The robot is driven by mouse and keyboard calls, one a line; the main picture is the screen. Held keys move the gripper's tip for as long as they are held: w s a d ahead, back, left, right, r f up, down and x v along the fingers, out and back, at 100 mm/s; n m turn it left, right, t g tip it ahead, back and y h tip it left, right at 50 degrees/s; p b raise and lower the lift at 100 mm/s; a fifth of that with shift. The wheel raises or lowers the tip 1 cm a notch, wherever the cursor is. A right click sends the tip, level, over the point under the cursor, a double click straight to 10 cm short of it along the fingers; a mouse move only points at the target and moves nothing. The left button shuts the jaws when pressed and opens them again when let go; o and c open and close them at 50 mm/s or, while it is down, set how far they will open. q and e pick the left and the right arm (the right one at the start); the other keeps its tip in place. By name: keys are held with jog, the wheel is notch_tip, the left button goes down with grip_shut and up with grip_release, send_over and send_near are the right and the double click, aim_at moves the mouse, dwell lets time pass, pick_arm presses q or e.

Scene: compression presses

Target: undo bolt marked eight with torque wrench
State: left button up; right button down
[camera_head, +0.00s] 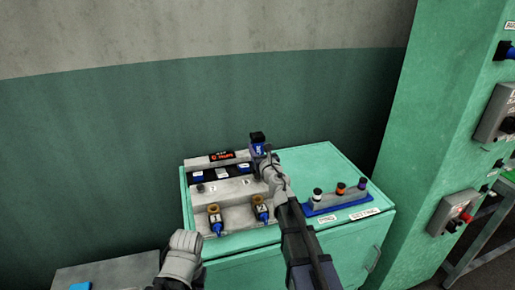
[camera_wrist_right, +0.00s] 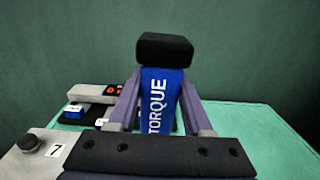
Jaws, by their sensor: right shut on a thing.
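My right gripper (camera_head: 259,152) is shut on a torque wrench (camera_wrist_right: 160,90), which is blue with white "TORQUE" lettering and a black end. The wrench stands roughly upright in the right wrist view, above the bolt fixture. It also shows small in the head view (camera_head: 257,138). The grey fixture (camera_head: 236,188) sits on the green cabinet. A dark bolt (camera_wrist_right: 30,142) beside a "7" label shows at lower left in the wrist view. I cannot make out the bolt marked eight. I cannot tell whether the wrench touches a bolt.
Two brass-ringed pieces with blue labels (camera_head: 214,208) stand at the fixture's front. A blue rack (camera_head: 335,204) with three coloured-topped pieces is to the right. The green cabinet top (camera_head: 310,160) is clear behind the rack. A tall green machine (camera_head: 440,120) stands at right.

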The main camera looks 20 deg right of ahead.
aim_at(260, 141)
jog(key=shift+r+p, duration=1.75)
jog(key=shift+r, duration=0.2)
jog(key=shift+d, duration=0.1)
